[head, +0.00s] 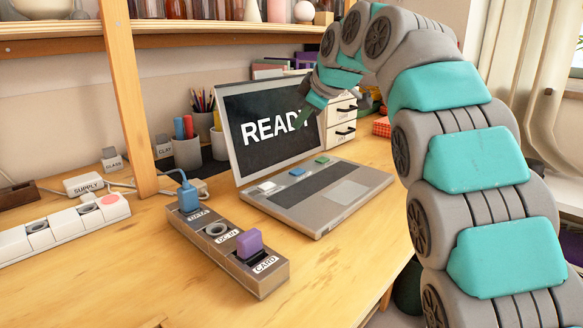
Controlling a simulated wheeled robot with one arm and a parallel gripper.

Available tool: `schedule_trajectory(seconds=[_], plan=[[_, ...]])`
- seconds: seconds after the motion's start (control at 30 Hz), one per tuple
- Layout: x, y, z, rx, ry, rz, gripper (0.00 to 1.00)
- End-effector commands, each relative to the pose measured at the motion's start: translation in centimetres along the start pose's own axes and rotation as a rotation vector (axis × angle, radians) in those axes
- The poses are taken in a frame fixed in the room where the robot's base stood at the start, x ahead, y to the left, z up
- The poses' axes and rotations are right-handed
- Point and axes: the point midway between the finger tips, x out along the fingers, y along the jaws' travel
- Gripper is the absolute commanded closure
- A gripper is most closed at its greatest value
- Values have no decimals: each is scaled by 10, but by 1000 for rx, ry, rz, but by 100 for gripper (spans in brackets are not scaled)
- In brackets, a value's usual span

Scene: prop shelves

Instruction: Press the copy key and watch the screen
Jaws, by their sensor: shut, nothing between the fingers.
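An open laptop (345,208) stands on the wooden desk. Its dark screen (262,152) reads READY, the last letter partly covered by my gripper. Three coloured keys lie in a row below the screen: white (266,186), blue (297,171) and green (322,160). I cannot read a label on any of them, so I cannot tell which is the copy key. My gripper (304,117) is shut and empty, pointing down in front of the screen's right side, above the keys and apart from them.
A grey port block (228,246) before the laptop holds a blue plug (188,197) in DATA and a purple card (249,243) in CARD; DC IN is empty. A power strip (65,229) lies left. Pen cups (187,152) and drawers (341,117) stand behind. A wooden post (131,110) rises left.

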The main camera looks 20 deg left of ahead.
Motion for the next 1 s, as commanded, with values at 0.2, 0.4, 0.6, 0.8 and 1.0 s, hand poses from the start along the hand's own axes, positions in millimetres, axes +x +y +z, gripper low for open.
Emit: schedule_trajectory(seconds=[0.2,0.4,0.6,0.8,1.0], plan=[[0,0,0,0,0,0,100],[5,-4,4,0,-1,-1,100],[17,-14,13,0,0,0,100],[36,-28,27,0,-2,-2,100],[57,-42,42,1,-1,-1,100]])
